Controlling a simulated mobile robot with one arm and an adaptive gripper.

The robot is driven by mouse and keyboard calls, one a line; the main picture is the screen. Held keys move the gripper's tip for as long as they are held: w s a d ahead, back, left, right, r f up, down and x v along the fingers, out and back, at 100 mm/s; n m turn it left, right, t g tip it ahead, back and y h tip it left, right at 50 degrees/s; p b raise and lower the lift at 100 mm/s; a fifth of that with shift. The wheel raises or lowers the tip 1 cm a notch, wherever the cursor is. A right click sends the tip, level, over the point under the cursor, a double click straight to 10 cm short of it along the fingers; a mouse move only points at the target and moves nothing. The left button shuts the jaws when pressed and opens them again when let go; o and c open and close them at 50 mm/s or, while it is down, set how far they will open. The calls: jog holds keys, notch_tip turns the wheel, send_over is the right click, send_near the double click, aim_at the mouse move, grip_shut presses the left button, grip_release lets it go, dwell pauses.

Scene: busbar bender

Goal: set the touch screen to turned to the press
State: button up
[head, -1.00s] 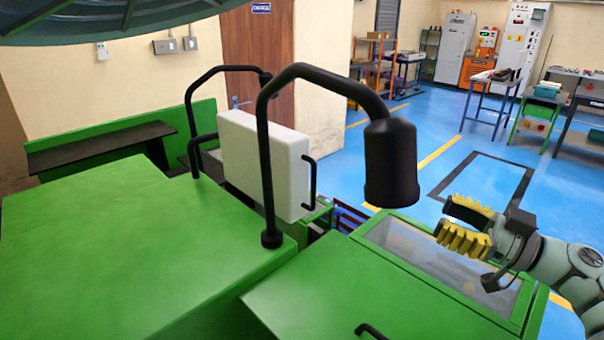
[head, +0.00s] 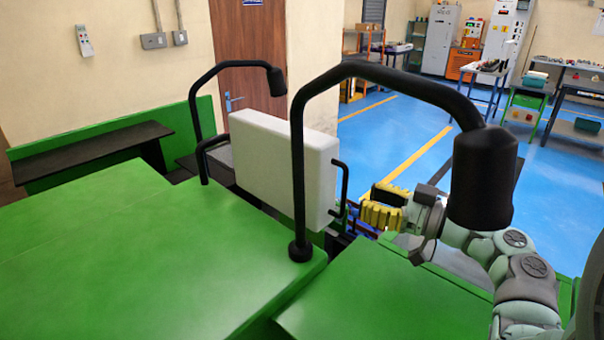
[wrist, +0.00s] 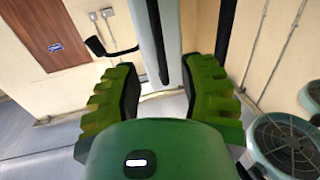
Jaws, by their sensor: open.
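The touch screen (head: 275,170) is a white upright box at the machine's far edge, seen from its blank side in the head view. A black bar handle (head: 345,190) stands out from its right edge. My gripper (head: 368,206) is open and empty just right of the handle, its yellow fingers pointing left towards it; I cannot tell the exact gap. In the wrist view, my gripper (wrist: 160,75) has its fingers spread, with a pale upright slab and a dark bar ahead between them, likely the screen's edge and handle. The screen's display face is hidden.
The green machine top (head: 110,260) fills the front left. A black lamp (head: 482,180) on a curved arm hangs in front of my arm. A second curved black arm (head: 200,110) stands behind the screen. Blue floor (head: 400,135) lies open behind.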

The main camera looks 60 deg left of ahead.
aim_at(342, 212)
jog(key=p+x, duration=0.1)
jog(key=x, duration=0.5)
jog(key=shift+s+a, duration=0.1)
jog(key=shift+o, duration=0.5)
grip_shut()
